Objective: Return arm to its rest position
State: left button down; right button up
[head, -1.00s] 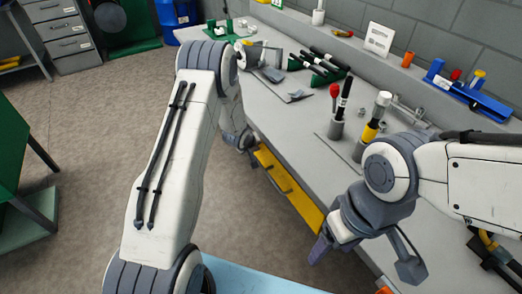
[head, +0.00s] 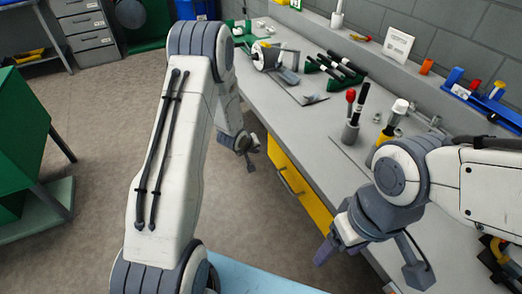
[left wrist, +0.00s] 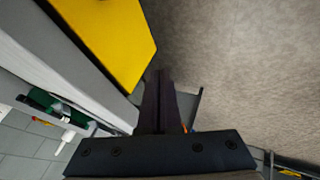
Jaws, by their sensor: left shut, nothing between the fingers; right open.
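My left gripper (head: 249,160) is shut and empty, over the floor just left of the bench's yellow drawer (head: 299,190). In the left wrist view its dark fingers (left wrist: 159,100) are together with nothing between them, and the yellow drawer front (left wrist: 105,40) is at the upper left. My right gripper (head: 372,262) is open and empty, by the near front edge of the bench, its fingers spread wide. Part of the bench is hidden behind my right arm.
The grey bench (head: 300,122) holds a red-tipped tool in a holder (head: 350,120), black-handled tools in a green rack (head: 335,67) and a blue rack (head: 480,105). A green cabinet (head: 20,130) stands at left. Bare floor (head: 110,120) lies between.

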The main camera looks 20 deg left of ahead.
pick_arm(q)
jog(key=v, duration=0.5)
jog(key=shift+d, duration=0.3)
pick_arm(e)
jog(key=shift+d+r, duration=0.1)
jog(key=shift+r, duration=0.1)
